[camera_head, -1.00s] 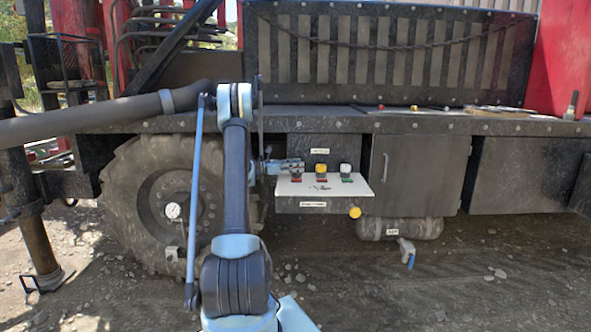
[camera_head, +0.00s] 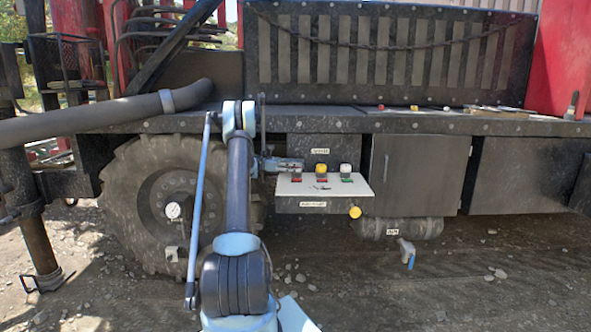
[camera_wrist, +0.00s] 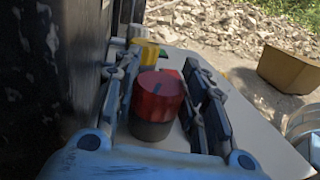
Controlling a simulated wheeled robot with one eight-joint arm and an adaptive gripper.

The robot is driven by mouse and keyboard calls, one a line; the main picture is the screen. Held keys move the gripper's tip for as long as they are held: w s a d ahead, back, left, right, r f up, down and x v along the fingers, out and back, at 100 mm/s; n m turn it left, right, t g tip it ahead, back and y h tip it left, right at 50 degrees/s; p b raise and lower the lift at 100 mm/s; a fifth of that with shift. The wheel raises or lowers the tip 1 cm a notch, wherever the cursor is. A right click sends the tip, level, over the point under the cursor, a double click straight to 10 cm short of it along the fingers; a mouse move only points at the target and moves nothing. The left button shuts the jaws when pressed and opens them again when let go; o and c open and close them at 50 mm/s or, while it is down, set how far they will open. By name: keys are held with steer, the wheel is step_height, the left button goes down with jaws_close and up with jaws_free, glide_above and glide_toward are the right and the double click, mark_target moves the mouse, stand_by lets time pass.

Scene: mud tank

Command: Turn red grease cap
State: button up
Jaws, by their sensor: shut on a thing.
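The red grease cap (camera_wrist: 157,97) is a short cylinder with a dark mark on its top, on a dark base, close in front of the wrist camera. My gripper (camera_wrist: 160,100) has one finger on each side of it and is shut on it. In the head view my gripper (camera_head: 297,166) reaches in from the left at the left end of the pale shelf (camera_head: 347,189); the red cap is hard to make out there. A yellow cap (camera_wrist: 146,50) stands just beyond the red one. It also shows in the head view (camera_head: 321,169).
A white-topped cap (camera_head: 346,169) stands right of the yellow one. A yellow knob (camera_head: 355,212) is under the shelf. A dark wall runs close along the left in the wrist view. A large tyre (camera_head: 165,200) is behind my arm. A brown box (camera_wrist: 288,70) lies on gravel.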

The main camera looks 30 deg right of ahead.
steer(key=shift+w, duration=0.15)
steer(key=o, duration=1.1)
steer(key=shift+n+t+h, duration=0.3)
steer(key=shift+t, duration=0.1)
